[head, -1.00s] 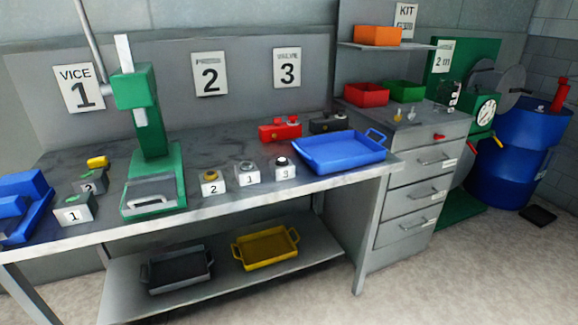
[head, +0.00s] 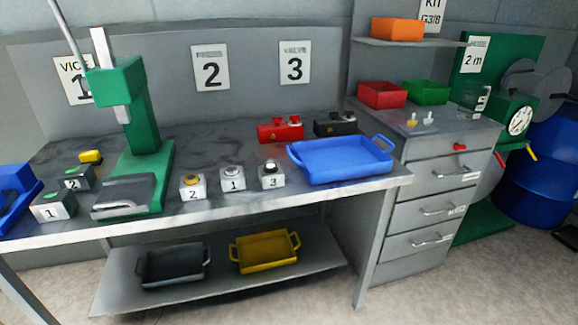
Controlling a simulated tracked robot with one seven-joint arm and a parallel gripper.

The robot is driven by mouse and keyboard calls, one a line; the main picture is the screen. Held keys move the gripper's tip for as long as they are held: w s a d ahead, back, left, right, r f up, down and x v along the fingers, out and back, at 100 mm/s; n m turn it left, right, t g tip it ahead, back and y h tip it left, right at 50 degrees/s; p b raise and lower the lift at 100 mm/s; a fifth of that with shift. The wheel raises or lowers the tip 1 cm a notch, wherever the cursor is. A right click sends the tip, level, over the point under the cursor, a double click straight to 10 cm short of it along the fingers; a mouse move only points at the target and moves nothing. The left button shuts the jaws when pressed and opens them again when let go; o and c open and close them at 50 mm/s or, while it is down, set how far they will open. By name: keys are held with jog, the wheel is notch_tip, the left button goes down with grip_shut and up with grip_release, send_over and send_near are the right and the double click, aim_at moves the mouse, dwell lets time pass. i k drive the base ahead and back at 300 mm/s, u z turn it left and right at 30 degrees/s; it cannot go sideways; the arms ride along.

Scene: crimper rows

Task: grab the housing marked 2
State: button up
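Two small grey blocks carry a 2. One block marked 2 with a yellow-orange ring on top (head: 192,189) stands near the bench's front edge, right of the green press (head: 133,150). It is left of a block marked 1 (head: 232,180) and a block marked 3 (head: 271,176). The other, a darker block marked 2 with a green top (head: 76,180), stands left of the press, behind a green-topped block marked 1 (head: 52,208). All these blocks sit apart from each other or nearly so. My gripper is not in view.
A blue tray (head: 342,176) lies right of the blocks. Red (head: 281,131) and black (head: 335,125) items stand behind. A blue vice-like thing (head: 14,200) is at far left. A black tray (head: 172,283) and yellow tray (head: 264,266) lie on the lower shelf.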

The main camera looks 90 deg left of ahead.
aim_at(197, 190)
jog(key=z, duration=0.1)
jog(key=k, duration=2.8)
jog(key=u, duration=1.4)
jog(key=i, duration=0.95)
jog(key=u, duration=0.05)
